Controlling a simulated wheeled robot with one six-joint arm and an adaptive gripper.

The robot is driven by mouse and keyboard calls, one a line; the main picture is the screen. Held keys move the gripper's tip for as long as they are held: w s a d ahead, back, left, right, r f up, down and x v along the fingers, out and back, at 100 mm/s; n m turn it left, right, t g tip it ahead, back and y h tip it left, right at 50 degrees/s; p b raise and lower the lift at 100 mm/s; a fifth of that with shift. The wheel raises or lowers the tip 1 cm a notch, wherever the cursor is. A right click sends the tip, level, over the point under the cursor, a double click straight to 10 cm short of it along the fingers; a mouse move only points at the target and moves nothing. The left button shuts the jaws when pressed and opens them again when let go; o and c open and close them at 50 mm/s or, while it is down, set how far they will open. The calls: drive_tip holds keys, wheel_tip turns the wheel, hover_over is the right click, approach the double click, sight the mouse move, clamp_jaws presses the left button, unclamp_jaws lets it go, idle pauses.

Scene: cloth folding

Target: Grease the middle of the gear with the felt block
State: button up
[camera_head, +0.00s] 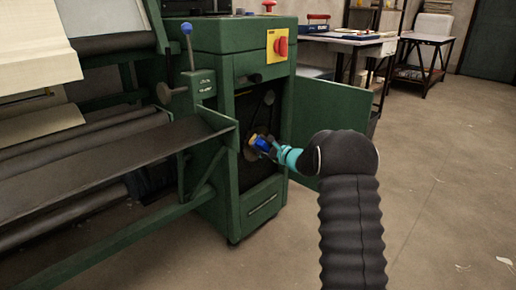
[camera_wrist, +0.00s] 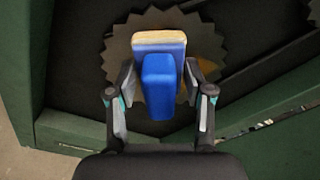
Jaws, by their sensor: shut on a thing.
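My gripper (camera_wrist: 158,95) is shut on the felt block, a blue block (camera_wrist: 163,85) with a pale yellowish end face (camera_wrist: 158,38). The gear (camera_wrist: 207,42), a dull brown toothed wheel, is directly behind the block in the wrist view. The block covers the gear's middle, and I cannot tell whether they touch. In the head view my gripper (camera_head: 271,149) reaches into the open machine cabinet, with the blue block (camera_head: 262,144) at its tip. The gear there is mostly hidden behind the block.
A metal shelf (camera_head: 110,155) of the machine juts out on the left. A lever with a blue knob (camera_head: 187,29) and a red switch (camera_head: 281,46) are above.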

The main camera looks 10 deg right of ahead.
drive_tip(key=w+d, duration=0.4)
drive_tip(key=d, duration=0.1)
drive_tip(key=shift+w+d, duration=0.2)
drive_tip(key=shift+d, duration=0.05)
idle(0.7)
drive_tip(key=v, duration=0.6)
drive_tip(key=shift+d+f, duration=0.15)
drive_tip(key=shift+f, duration=0.15)
idle(0.4)
drive_tip(key=v, duration=0.3)
drive_tip(key=shift+w+d+f, duration=0.1)
drive_tip(key=shift+w+f, duration=0.05)
drive_tip(key=shift+f, duration=0.05)
idle(0.7)
